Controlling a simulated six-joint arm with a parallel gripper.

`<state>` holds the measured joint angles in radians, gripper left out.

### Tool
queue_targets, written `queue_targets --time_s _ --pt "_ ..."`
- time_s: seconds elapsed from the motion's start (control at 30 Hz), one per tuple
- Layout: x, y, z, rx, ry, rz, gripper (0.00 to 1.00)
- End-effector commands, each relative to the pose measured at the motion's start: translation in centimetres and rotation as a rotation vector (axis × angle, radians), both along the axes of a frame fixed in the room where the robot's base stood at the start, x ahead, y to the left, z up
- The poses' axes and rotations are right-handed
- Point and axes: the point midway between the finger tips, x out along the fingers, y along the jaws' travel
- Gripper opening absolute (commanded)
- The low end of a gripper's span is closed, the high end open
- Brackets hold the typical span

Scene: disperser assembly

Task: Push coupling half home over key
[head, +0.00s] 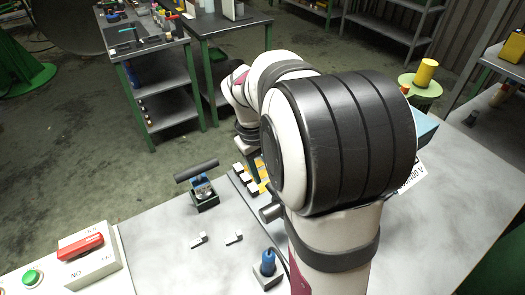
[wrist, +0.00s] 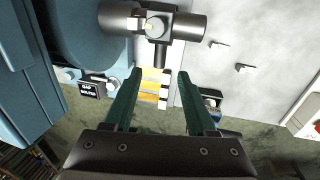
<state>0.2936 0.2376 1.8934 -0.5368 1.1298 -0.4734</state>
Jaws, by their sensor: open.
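My gripper (wrist: 159,72) is open and empty in the wrist view, its two green fingers apart. Just beyond the fingertips lies a dark grey round assembly (wrist: 188,26), which looks like the shaft and coupling; a small light piece (wrist: 154,24) shows at its middle, perhaps the key. I cannot tell the coupling half from the shaft or how far it sits over the key. The fingers do not visibly touch it.
A blue motor-like housing (wrist: 85,30) stands left of the assembly in the wrist view. Yellow blocks with black and white pieces (wrist: 153,88) lie between the fingers' lines. In the head view, a small vice-like stand (head: 204,196), two small metal pieces (head: 198,240) and a blue-topped item (head: 267,263) stand nearby.

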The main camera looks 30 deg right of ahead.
Motion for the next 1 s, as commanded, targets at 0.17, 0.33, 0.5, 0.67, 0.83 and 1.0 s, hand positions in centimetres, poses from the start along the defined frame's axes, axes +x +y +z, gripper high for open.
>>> queue_targets --time_s 0.17,0.33,0.5,0.67,0.83,1.0 --pt "0.1 1.0 5.2 -0.001 -0.006 0.001 0.57" --pt "0.0 1.6 7.8 0.0 -0.002 0.001 0.57" --pt "0.0 1.7 8.3 0.0 0.0 0.001 0.57" --pt "0.0 1.7 8.3 0.0 0.0 0.001 0.57" --pt "-0.1 1.7 8.3 0.002 0.0 -0.001 0.57" --pt "-6.2 8.1 7.6 0.114 -0.029 -0.13 0.57"
